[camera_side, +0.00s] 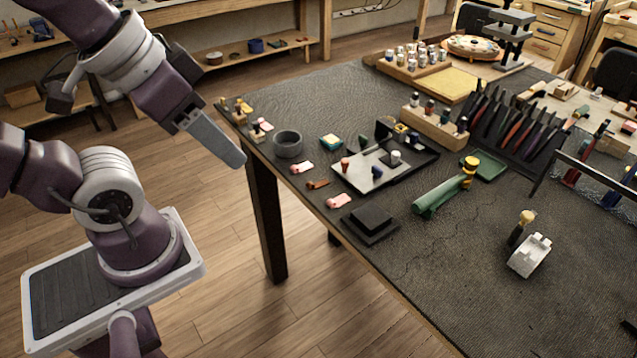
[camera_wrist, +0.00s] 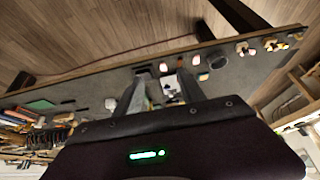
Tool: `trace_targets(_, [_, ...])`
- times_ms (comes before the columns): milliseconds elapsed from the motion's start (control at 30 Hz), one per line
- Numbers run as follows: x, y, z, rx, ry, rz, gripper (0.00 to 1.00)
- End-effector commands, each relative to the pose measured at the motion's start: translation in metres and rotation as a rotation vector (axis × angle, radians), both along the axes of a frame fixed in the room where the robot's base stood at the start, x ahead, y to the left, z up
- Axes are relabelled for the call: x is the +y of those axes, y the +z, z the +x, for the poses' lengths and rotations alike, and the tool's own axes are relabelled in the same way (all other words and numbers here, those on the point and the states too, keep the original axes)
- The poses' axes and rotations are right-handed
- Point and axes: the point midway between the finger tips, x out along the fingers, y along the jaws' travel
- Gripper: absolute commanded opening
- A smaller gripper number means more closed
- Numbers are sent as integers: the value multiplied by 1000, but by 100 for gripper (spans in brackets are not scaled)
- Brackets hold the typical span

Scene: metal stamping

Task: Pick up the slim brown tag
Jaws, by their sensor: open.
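The slim brown tag (camera_side: 318,184) lies flat near the table's front edge in the side view, between two pink tags (camera_side: 302,167) (camera_side: 340,201). My gripper (camera_side: 240,161) is raised in the air to the left of the tag, off the table's edge and apart from it. In the wrist view my gripper (camera_wrist: 162,82) shows two spread fingers with nothing held between them.
A dark round bowl (camera_side: 288,144) stands behind the tags. A dark square block (camera_side: 371,222) is to their right, and a tray (camera_side: 374,171) with small pieces lies behind. A green tool (camera_side: 440,193) lies farther right. The front right of the table is mostly clear.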

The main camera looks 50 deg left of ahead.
Motion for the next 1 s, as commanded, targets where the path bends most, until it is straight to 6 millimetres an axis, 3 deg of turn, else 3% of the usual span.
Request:
trace_targets(333, [0, 0, 0, 0, 0, 0, 47])
trace_targets(400, [0, 0, 0, 0, 0, 0, 38])
trace_targets(733, [2, 0, 6, 21, 43, -15, 38])
trace_targets(867, [11, -9, 43, 134, 334, -89, 38])
trace_targets(1000, [21, -45, 105, 215, 817, -116, 38])
